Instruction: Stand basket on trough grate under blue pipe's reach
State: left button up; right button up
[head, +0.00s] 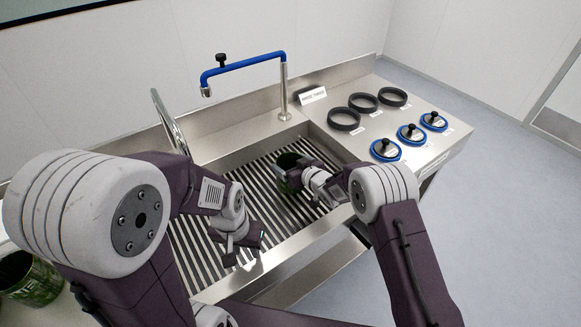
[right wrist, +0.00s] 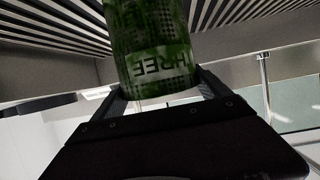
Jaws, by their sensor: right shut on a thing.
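A green basket (head: 289,163) is in my right gripper (head: 283,176), over the right part of the trough grate (head: 190,245). In the right wrist view the basket (right wrist: 155,40) sits between the two fingers, its label THREE upside down in the picture. I cannot tell whether its base touches the grate; that end is cut off in the right wrist view and partly hidden in the head view. The blue pipe (head: 245,63) reaches left from a steel post, its spout left of the basket in the picture. My left gripper (head: 245,262) hangs over the trough's front part; its jaws are unclear.
Another green basket (head: 30,282) stands at the lower left. Black rings (head: 344,120) and blue-rimmed lids (head: 386,150) lie on the steel counter at right. A curved steel piece (head: 170,120) rises at the trough's back left. A small sign (head: 313,96) stands near the post.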

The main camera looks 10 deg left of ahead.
jog(key=shift+s, duration=0.1)
jog(key=o, duration=1.9)
jog(key=shift+f, duration=0.1)
jog(key=shift+r, duration=0.35)
jog(key=p+v, duration=0.2)
jog(key=v, duration=1)
jog(key=shift+f, duration=0.15)
